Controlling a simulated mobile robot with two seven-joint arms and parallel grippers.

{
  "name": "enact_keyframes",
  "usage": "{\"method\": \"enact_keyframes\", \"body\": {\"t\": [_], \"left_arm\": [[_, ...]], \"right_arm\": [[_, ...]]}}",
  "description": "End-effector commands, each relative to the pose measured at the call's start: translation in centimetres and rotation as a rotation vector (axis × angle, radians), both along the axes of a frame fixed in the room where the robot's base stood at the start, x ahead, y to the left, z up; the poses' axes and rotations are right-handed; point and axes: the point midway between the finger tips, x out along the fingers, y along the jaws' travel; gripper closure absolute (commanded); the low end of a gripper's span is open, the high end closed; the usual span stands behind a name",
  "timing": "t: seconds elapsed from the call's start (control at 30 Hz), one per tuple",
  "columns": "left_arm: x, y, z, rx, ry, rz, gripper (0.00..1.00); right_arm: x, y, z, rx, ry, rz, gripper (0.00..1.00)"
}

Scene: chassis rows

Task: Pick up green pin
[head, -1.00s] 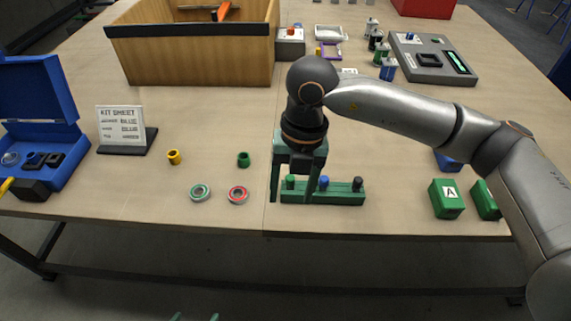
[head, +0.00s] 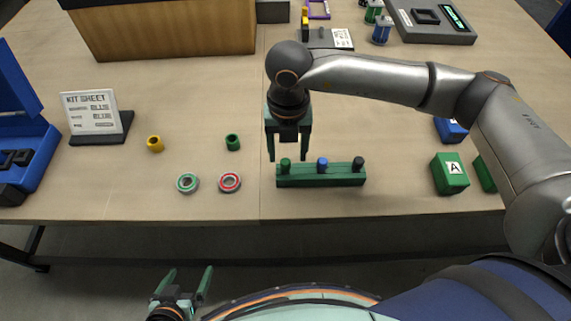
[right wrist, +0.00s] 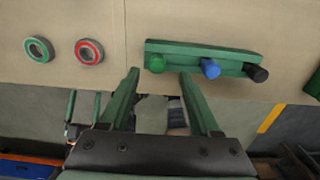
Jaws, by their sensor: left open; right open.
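The green pin (head: 285,164) stands at the left end of a green rack (head: 320,181) near the table's front edge. A blue pin (head: 322,163) stands in the middle and a black pin (head: 358,163) at the right end. My right gripper (head: 288,156) is open and empty, pointing down over the green pin. In the right wrist view the green pin (right wrist: 155,63) shows beyond the open fingertips, between them, with the rack (right wrist: 200,55) behind. My left gripper (head: 188,278) is open and empty, low in front of the table.
Left of the rack lie a red-rimmed ring (head: 230,182), a green-rimmed ring (head: 188,183), a green sleeve (head: 233,142) and a yellow sleeve (head: 156,144). A kit sheet stand (head: 92,115) is farther left. A green block marked A (head: 450,174) stands at the right.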

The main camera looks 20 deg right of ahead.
Motion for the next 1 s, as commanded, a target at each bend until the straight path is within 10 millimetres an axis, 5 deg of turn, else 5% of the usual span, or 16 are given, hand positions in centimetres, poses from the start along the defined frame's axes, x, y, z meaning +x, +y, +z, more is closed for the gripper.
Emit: {"method": "enact_keyframes", "body": {"t": [0.3, 0.63, 1.0], "left_arm": [[0.1, 0.0, 0.2, 0.000, -0.003, 0.001, 0.02], [0.5, 0.1, 0.4, 0.001, -0.011, 0.002, 0.02], [0.6, 0.1, 0.4, 0.001, -0.013, 0.002, 0.02]], "right_arm": [[0.4, 0.3, -4.4, -0.001, 0.002, 0.000, 0.36], [0.4, 0.3, -5.0, -0.001, 0.001, 0.001, 0.38], [0.4, 0.3, -5.0, 0.000, 0.001, 0.001, 0.79]]}}
